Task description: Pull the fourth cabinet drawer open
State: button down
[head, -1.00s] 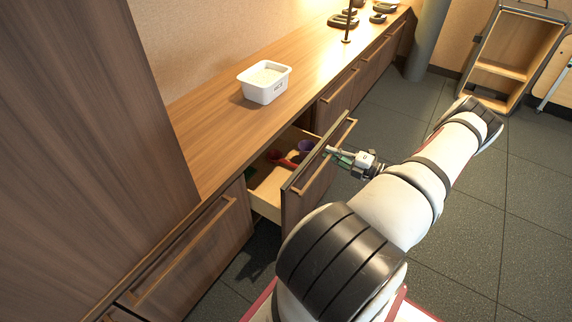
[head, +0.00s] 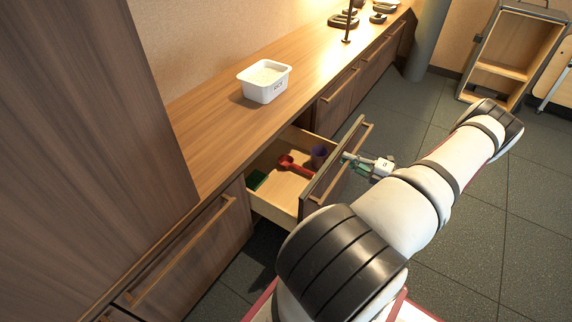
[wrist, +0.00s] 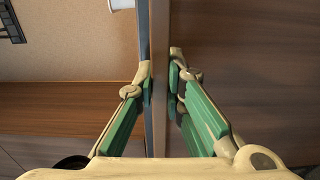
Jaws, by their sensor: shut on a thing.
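The cabinet drawer (head: 327,190) stands pulled out from the long wooden cabinet, its inside showing. Its front carries a long wooden bar handle (head: 362,138). My gripper (head: 350,158) is at this handle on the outer side of the front. In the wrist view my gripper (wrist: 161,80) has its green-padded fingers closed on either side of an upright bar, the handle (wrist: 160,30). In the drawer lie a red scoop-like item (head: 293,165), a purple cup (head: 319,154) and a green item (head: 257,179).
A white tub (head: 264,83) stands on the counter (head: 215,125) above the drawer. A closed drawer or door (head: 190,255) is at the near left. A wooden shelf cart (head: 510,58) stands at the far right. Open tiled floor (head: 430,240) lies in front of the cabinet.

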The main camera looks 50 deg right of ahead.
jog(key=s+b, duration=0.2)
jog(key=s, duration=0.6)
jog(key=shift+s+d, duration=0.15)
jog(key=shift+d, duration=0.25)
jog(key=c, duration=1)
grip_release()
jog(key=s+b, duration=0.2)
jog(key=s, duration=0.4)
jog(key=shift+d, duration=0.15)
